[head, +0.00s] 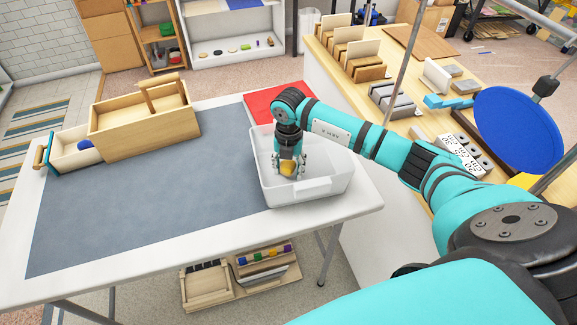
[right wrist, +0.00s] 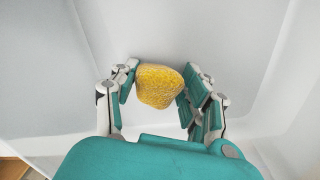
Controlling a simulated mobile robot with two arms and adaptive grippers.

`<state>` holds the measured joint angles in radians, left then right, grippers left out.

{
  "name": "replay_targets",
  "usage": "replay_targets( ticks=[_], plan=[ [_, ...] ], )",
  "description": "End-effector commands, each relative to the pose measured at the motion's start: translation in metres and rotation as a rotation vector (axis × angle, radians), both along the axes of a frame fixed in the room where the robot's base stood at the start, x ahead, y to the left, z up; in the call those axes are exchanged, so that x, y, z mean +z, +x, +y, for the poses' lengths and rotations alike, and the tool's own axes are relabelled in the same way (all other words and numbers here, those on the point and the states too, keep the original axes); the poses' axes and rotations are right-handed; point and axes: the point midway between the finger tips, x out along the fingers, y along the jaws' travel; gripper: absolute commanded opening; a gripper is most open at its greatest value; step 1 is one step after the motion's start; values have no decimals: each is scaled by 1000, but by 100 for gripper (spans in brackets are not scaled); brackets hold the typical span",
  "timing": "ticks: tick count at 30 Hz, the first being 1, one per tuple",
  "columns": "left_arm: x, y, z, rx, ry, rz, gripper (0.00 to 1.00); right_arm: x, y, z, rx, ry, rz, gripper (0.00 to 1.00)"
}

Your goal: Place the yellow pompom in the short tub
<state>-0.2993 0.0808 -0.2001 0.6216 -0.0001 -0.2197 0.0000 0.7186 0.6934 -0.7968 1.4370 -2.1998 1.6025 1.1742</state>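The yellow pompom (head: 288,168) is between the fingertips of my right gripper (head: 289,165), inside the white short tub (head: 325,188) at the right end of the table. In the right wrist view the pompom (right wrist: 160,87) sits between the two teal finger pads, which press on its left and right sides. The pale tub walls (right wrist: 285,70) surround it there. Whether the pompom touches the tub floor cannot be told. My left gripper is not in view.
A wooden box (head: 150,128) with an open drawer (head: 75,150) holding a blue item stands at the table's back left. A red sheet (head: 270,102) lies behind the tub. The grey mat (head: 160,200) is largely clear. A cluttered wooden bench (head: 400,75) stands right.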

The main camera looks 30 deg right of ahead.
Motion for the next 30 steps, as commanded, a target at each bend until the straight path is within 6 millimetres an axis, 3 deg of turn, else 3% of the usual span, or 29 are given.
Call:
replay_targets(
  ticks=[3, 14, 30],
  plan=[
    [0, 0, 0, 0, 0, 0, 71, 0, 0, 0, 0, 0, 0, 64],
    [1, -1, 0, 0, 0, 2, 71, 7, 1, 0, 0, 0, -1, 64],
    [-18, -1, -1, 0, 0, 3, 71, 107, 0, -1, 0, 0, -3, 64]
  ],
)
